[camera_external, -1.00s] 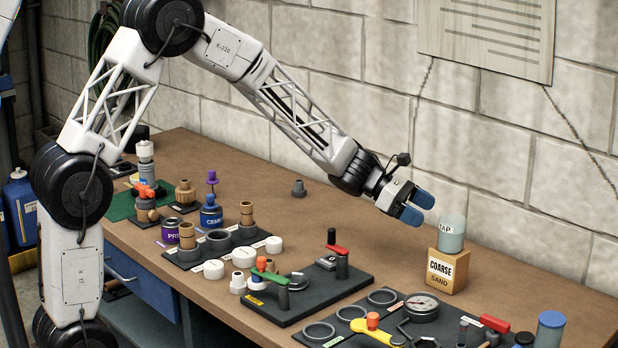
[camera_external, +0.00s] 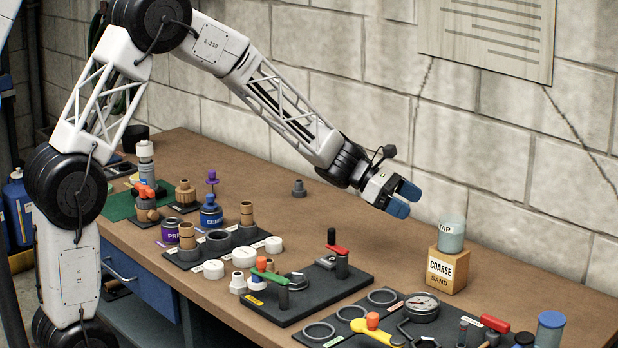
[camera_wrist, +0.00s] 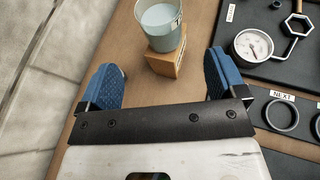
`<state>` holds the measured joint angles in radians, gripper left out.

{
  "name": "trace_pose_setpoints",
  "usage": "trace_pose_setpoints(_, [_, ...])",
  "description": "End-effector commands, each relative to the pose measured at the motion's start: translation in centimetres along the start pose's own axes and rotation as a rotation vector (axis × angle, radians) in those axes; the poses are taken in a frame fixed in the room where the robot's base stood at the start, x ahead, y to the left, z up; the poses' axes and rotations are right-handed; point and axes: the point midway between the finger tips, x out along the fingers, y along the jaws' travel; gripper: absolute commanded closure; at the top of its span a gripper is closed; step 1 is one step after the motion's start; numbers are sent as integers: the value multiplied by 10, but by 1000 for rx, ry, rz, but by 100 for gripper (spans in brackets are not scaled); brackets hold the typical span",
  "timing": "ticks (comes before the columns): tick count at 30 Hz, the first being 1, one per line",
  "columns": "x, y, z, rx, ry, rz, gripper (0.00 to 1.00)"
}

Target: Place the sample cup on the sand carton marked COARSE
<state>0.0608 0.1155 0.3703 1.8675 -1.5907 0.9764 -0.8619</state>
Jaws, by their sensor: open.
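The sample cup (camera_external: 451,235), a pale translucent cup with a label reading TAP, stands upright on top of the sand carton (camera_external: 447,272) marked COARSE, at the right of the bench. My gripper (camera_external: 405,199) is open and empty, up and to the left of the cup, clear of it. In the wrist view the cup (camera_wrist: 159,22) sits on the carton (camera_wrist: 166,62) beyond the fingers, with greyish contents visible inside. The blue fingers stand wide apart with nothing between them.
A dark board with a pressure gauge (camera_external: 422,307), rings and tools lies in front of the carton. Another dark board (camera_external: 308,297) with red-handled and green-handled fittings lies left of it. A block wall (camera_external: 500,160) stands behind. The bench left of the carton is bare.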

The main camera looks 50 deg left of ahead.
Motion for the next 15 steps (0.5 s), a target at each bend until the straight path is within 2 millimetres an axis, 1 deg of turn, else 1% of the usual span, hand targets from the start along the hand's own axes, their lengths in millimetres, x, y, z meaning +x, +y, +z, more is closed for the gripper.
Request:
trace_pose_setpoints(5, [-5,-5,3,24,9,-6,10])
trace_pose_setpoints(8, [-12,-14,7,67,26,-19,10])
trace_pose_setpoints(11, [-25,-30,12,137,54,-41,10])
trace_pose_setpoints(15, [-50,-59,19,274,110,-85,10])
